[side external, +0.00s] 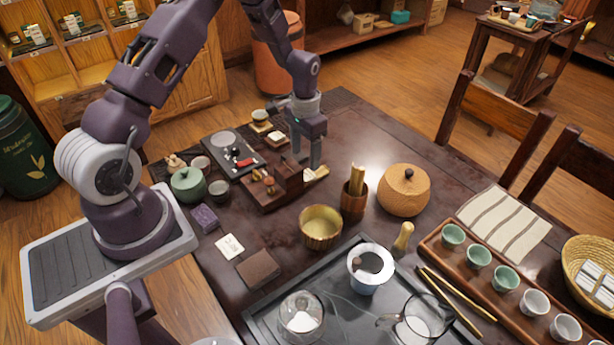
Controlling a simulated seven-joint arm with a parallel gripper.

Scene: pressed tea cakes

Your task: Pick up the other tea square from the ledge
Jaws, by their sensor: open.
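A dark wooden stepped stand (290,181), which looks like the ledge, sits on the table below my gripper. Two small brown pieces lie at its left part, one (257,174) behind the other (270,185); they are too small to tell whether either is a tea square. My gripper (307,163) points down over the right end of the stand, its fingers apart, with nothing visible between them. I cannot tell whether the fingertips touch the stand. The fingers partly hide what lies behind them.
A wooden cup with tools (354,197) and a woven round jar (404,190) stand right of the stand. A gold bowl (321,228) stands in front. A black tray (238,155) and a green teapot (187,185) are to the left. A dark flat square (258,269) lies nearer.

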